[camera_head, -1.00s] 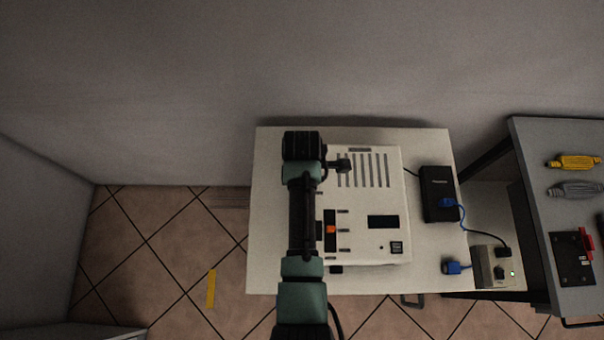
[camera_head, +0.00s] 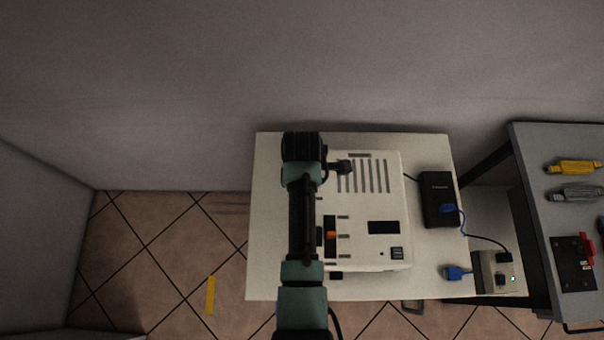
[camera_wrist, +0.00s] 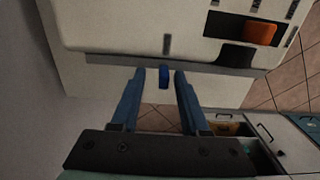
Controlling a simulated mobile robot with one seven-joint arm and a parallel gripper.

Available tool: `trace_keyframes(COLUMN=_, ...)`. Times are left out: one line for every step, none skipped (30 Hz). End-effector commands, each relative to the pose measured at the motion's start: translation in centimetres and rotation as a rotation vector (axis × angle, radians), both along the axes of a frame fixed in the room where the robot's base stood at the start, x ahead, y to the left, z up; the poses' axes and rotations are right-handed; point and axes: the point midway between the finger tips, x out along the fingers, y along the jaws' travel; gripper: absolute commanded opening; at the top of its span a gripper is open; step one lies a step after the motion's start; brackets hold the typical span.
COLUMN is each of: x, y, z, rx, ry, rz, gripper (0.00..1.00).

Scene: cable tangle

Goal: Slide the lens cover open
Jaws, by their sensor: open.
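The white device (camera_head: 365,220) stands on the white table, with dark vent slots, a dark display and an orange switch (camera_head: 331,235). In the wrist view a grey strip (camera_wrist: 110,60) runs along the device's side, and a small blue tab (camera_wrist: 164,77) sticks out at it. It may be the lens cover's handle; I cannot tell. My gripper (camera_wrist: 159,74) is open, its two blue fingers on either side of the tab, with gaps showing. In the head view my arm covers the device's left side and hides the fingers. No lens is visible.
A black box (camera_head: 437,198) with a blue plug and cable lies right of the device, near a loose blue plug (camera_head: 455,272). A power strip (camera_head: 497,272) is farther right. A grey bench (camera_head: 535,165) holds several tools. The table left of my arm is clear.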

Motion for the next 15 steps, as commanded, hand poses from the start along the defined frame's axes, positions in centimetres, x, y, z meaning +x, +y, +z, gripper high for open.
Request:
trace_keyframes(x=0.1, y=0.0, z=0.7, rx=0.0, ry=-0.003, rz=0.0, gripper=0.45)
trace_keyframes(x=0.1, y=0.0, z=1.3, rx=0.0, ry=-0.005, rz=0.0, gripper=0.45)
trace_keyframes(x=0.1, y=0.0, z=2.0, rx=0.0, ry=-0.006, rz=0.0, gripper=0.45)
trace_keyframes(x=0.1, y=0.0, z=2.6, rx=0.0, ry=-0.005, rz=-0.001, gripper=0.45)
trace_keyframes(x=0.1, y=0.0, z=3.3, rx=0.0, ry=-0.006, rz=-0.001, gripper=0.45)
trace_keyframes(x=0.1, y=0.0, z=4.2, rx=0.0, ry=-0.006, rz=-0.001, gripper=0.45)
trace_keyframes(x=0.2, y=0.0, z=4.9, rx=0.0, ry=-0.008, rz=-0.001, gripper=0.45)
trace_keyframes(x=0.2, y=0.0, z=5.6, rx=0.0, ry=-0.008, rz=-0.001, gripper=0.45)
trace_keyframes(x=0.1, y=0.0, z=6.5, rx=0.0, ry=-0.007, rz=-0.001, gripper=0.45)
trace_keyframes(x=0.1, y=0.0, z=7.1, rx=0.0, ry=-0.006, rz=-0.001, gripper=0.45)
trace_keyframes(x=0.1, y=0.0, z=7.8, rx=0.0, ry=-0.007, rz=-0.001, gripper=0.45)
trace_keyframes(x=0.2, y=0.0, z=8.5, rx=0.0, ry=-0.007, rz=-0.001, gripper=0.45)
trace_keyframes(x=0.2, y=0.0, z=9.1, rx=0.0, ry=-0.007, rz=-0.001, gripper=0.45)
trace_keyframes(x=0.1, y=0.0, z=9.5, rx=0.0, ry=-0.006, rz=-0.001, gripper=0.45)
trace_keyframes(x=0.1, y=0.0, z=10.1, rx=0.0, ry=-0.006, rz=-0.001, gripper=0.45)
